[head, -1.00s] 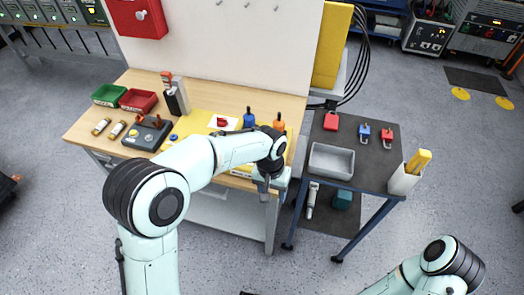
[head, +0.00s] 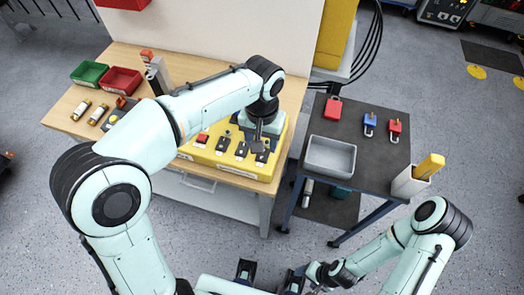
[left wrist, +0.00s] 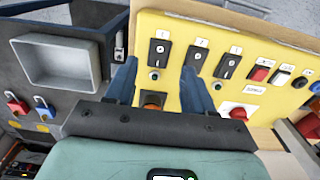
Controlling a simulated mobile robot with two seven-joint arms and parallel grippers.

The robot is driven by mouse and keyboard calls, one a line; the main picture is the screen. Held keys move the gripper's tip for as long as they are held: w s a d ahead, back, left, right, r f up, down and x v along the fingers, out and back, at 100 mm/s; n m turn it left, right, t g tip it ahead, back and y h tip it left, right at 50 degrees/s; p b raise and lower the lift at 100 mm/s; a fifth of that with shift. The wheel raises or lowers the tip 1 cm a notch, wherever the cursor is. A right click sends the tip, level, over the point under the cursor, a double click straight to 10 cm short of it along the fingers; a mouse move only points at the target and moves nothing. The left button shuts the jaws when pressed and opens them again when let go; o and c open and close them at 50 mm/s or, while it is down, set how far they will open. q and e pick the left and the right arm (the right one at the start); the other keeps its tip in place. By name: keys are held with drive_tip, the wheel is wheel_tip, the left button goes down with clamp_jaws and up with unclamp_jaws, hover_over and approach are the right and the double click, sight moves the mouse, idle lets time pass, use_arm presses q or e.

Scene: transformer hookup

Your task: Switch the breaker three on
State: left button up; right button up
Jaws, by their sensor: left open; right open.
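The yellow breaker panel (head: 195,155) lies on the wooden bench, and also fills much of the left wrist view (left wrist: 290,40). It carries a row of three black breakers: one near my fingers (left wrist: 158,52), a middle one (left wrist: 197,58) and another (left wrist: 229,66). Their number labels are too small to read surely, so I cannot tell which is three. My left gripper (left wrist: 160,88) is open above the panel, its fingers either side of the breaker at the row's end. My left arm hides part of the panel in the head view. My right gripper (head: 268,276) is open, low in front, away from the bench.
A red button (head: 202,138) is beside the breakers. A grey tray (head: 330,157) and red and blue padlocks (head: 369,124) lie on the dark side table (head: 350,105). Green (head: 89,73) and red (head: 122,80) bins stand at the bench's left. Open floor lies in front.

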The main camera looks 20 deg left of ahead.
sight(262, 156)
use_arm(q)
wheel_tip(262, 156, down, 6)
drive_tip(key=shift+r+b, duration=0.15)
drive_tip(key=shift+b, duration=0.15)
use_arm(e)
drive_tip(key=shift+s+f, duration=0.15)
drive_tip(key=shift+f, duration=0.3)
